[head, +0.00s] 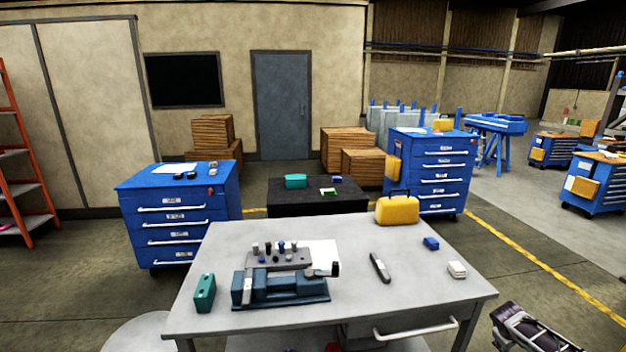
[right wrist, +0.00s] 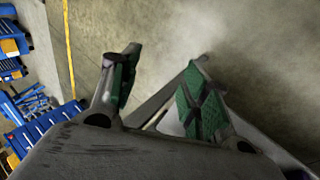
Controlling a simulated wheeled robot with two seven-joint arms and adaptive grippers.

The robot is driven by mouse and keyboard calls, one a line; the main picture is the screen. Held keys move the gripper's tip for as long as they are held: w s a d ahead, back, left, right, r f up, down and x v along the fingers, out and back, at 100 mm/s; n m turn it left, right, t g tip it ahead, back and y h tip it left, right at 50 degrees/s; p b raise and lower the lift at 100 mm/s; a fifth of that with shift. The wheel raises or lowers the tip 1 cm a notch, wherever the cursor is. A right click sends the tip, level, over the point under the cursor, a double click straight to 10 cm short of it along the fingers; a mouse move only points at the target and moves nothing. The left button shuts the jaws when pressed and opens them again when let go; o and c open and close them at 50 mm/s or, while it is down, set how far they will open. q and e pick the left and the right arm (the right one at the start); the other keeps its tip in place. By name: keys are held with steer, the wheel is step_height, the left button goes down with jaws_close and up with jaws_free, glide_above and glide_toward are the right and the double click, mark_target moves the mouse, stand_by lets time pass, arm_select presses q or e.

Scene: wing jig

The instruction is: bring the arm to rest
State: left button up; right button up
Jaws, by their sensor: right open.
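My right gripper (right wrist: 160,85) shows in the right wrist view with its two green-padded fingers spread apart. Nothing is between the fingers, and behind them are bare floor and a pale surface partly hidden by a finger. In the head view, part of my right arm (head: 535,332) shows at the bottom right corner, beside the right end of the grey workbench (head: 430,295) and clear of the things on it. My left gripper is in neither view.
The bench carries a blue-green vise (head: 285,291), a rack of small tools (head: 280,259), a green block (head: 205,292), a yellow case (head: 397,210), a dark handheld tool (head: 380,267), a blue block (head: 431,243) and a white block (head: 457,269). The bench's front middle is clear.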

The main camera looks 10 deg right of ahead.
steer(key=s+d+f+n+h, duration=0.1)
steer(key=s+d+f, duration=0.3)
steer(key=s+d, duration=0.35)
steer(key=s+d+f+n+h, duration=0.1)
steer(key=s+d+f+h, duration=0.1)
steer(key=s+d+f, duration=0.5)
steer(key=s+d+n, duration=0.1)
steer(key=s+d, duration=0.3)
steer(key=s, duration=0.7)
steer(key=s+d+n, duration=0.2)
steer(key=s+d, duration=0.1)
steer(key=s, duration=0.8)
steer(key=s+a+f+m+y, duration=0.1)
steer(key=s+a+f+y, duration=0.15)
steer(key=a+f, duration=1.05)
steer(key=s+a+f+m+y, duration=0.15)
steer(key=s+a+f, duration=0.25)
steer(key=a+f, duration=0.85)
steer(key=s+a+f+y, duration=0.1)
steer(key=a+f+y, duration=0.1)
steer(key=a, duration=1.8)
steer(key=s+a+f+m+y, duration=0.1)
steer(key=a+f+y, duration=0.1)
steer(key=a, duration=1.8)
steer(key=shift+s+f+g+y, duration=0.15)
steer(key=shift+f+g+y, duration=0.2)
steer(key=shift+f, duration=0.2)
